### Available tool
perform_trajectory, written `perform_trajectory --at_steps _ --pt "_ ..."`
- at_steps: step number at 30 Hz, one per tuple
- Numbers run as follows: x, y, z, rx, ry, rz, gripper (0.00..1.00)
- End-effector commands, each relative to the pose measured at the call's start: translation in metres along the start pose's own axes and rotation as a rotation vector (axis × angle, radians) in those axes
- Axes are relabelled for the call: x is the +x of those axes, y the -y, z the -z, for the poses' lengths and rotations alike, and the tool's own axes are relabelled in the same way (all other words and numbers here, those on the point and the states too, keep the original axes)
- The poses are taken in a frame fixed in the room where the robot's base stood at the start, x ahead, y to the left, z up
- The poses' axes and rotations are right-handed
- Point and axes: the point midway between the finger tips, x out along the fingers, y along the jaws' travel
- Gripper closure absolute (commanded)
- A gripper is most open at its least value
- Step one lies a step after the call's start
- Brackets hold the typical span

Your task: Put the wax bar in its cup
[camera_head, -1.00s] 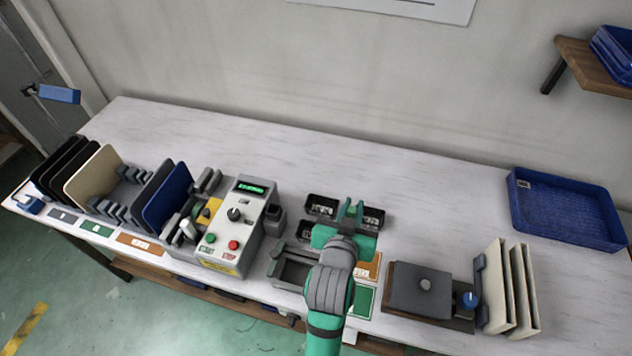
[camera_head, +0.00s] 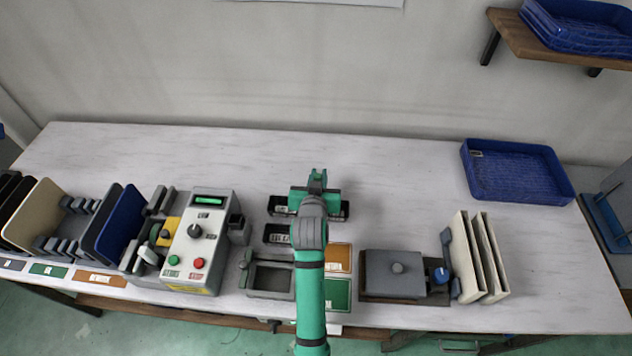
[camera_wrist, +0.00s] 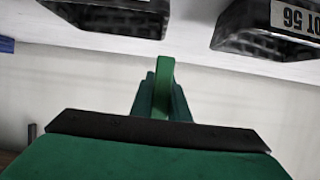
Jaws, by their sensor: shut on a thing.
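My gripper (camera_head: 317,178) is over the back of the black cups near the middle of the table. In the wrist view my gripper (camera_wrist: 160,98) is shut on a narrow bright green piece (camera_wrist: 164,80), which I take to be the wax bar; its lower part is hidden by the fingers. Black labelled cups stand below: one at the left (camera_head: 278,207), one at the right (camera_head: 338,209) and one in front (camera_head: 277,236), partly covered by my arm. The wrist view shows two cups along its top edge, one (camera_wrist: 262,42) with a label ending in "56". The held piece appears apart from both.
A grey control box (camera_head: 203,240) with buttons stands left of the cups. A grey open fixture (camera_head: 270,281) is in front. A grey lidded block (camera_head: 395,273) and upright cream panels (camera_head: 485,258) stand right. A blue tray (camera_head: 515,170) lies at the back right. The table behind my gripper is clear.

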Motion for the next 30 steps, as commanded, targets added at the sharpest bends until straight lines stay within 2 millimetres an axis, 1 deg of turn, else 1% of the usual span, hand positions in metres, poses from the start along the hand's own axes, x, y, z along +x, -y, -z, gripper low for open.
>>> perform_trajectory --at_steps 3,8,12,15,20,27,28,29,30 --pt "0.009 0.006 -0.005 -0.003 0.0 0.007 1.0" --pt "0.017 0.007 -0.009 -0.003 0.0 0.008 1.0" --pt "0.025 0.006 -0.026 -0.004 0.003 0.007 1.0" --pt "0.029 0.002 -0.036 -0.002 0.001 0.002 1.0" --pt "0.031 -0.004 -0.037 0.002 -0.002 -0.007 1.0" --pt "0.031 0.003 -0.04 -0.002 -0.001 0.003 1.0" --pt "0.031 0.004 -0.04 -0.002 -0.001 0.004 0.78" --pt "0.031 0.004 -0.04 -0.003 -0.001 0.005 0.71" --pt "0.031 0.005 -0.04 -0.003 -0.001 0.006 0.66"
